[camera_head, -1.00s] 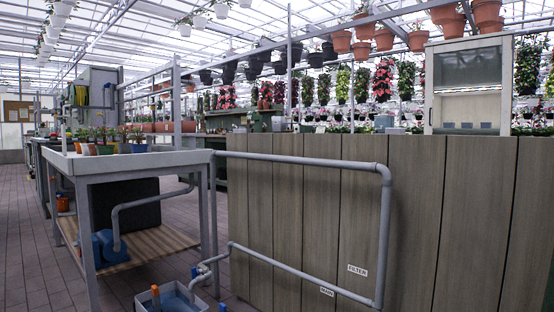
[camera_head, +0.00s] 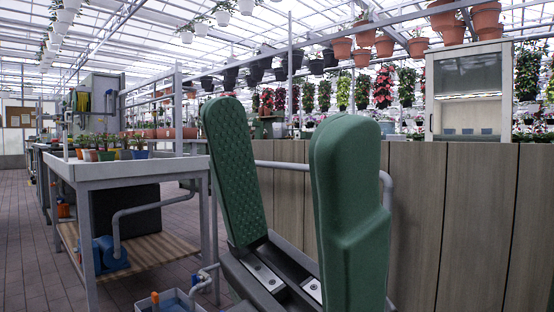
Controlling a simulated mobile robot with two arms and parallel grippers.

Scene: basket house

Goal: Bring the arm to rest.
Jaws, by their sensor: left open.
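My left gripper (camera_head: 290,160) stands large and close in the middle of the camera_head view. Its two green padded fingers point up and are spread wide apart, with nothing between them. The dark palm with metal plates shows at the bottom. The gripper hides part of the wooden panel wall and most of the grey pipe loop. My right gripper does not show.
A grey table (camera_head: 150,166) with small potted plants stands at the left. A wood-panelled wall (camera_head: 455,220) fills the right, with a white cabinet (camera_head: 466,92) above it. A grey tub (camera_head: 172,299) sits low in front. The tiled floor (camera_head: 30,250) at left is clear.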

